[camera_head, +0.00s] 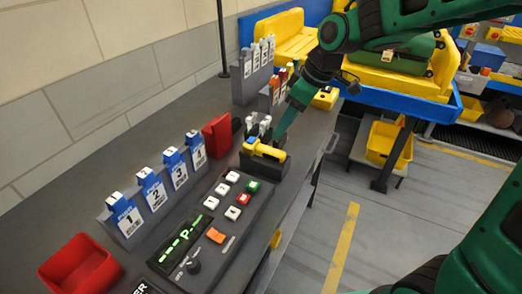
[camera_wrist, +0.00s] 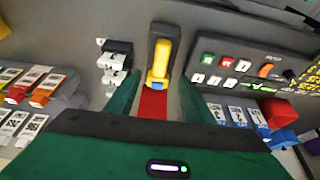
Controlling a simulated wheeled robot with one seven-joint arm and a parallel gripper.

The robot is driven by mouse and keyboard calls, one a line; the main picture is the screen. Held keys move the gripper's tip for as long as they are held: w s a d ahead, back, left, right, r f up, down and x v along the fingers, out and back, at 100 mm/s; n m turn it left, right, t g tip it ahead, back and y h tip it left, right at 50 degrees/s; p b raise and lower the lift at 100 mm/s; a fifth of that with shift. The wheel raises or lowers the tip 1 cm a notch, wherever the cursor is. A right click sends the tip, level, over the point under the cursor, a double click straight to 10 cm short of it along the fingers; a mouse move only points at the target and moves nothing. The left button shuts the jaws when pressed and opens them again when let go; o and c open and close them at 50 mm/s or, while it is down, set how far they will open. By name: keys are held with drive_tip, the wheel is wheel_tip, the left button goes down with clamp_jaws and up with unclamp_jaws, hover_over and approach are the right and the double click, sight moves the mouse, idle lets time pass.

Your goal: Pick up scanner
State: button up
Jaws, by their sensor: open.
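The yellow scanner (camera_head: 265,150) rests in a dark cradle (camera_head: 280,167) on the grey counter, behind the button panel. In the wrist view the scanner (camera_wrist: 158,62) stands in its cradle, ahead of and roughly centred between my fingers. My gripper (camera_head: 276,133) reaches down from above, close to the scanner. In the wrist view my gripper (camera_wrist: 158,98) has its green fingers spread apart, with nothing held between them. A red surface shows between the fingers, below the scanner. The exact gap between fingertips and scanner cannot be told.
A red holder (camera_head: 217,137) stands left of the scanner. A button panel (camera_head: 215,225) lies in front. Blue-topped numbered cards (camera_head: 150,190) line the wall side. White-topped pieces (camera_wrist: 114,62) stand beside the cradle. A red bin (camera_head: 80,268) sits at the near left.

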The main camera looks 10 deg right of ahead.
sight(271, 149)
drive_tip(key=shift+x, duration=4.9)
drive_tip(key=shift+s+d+f, duration=0.1)
drive_tip(key=shift+f, duration=0.2)
clamp_jaws()
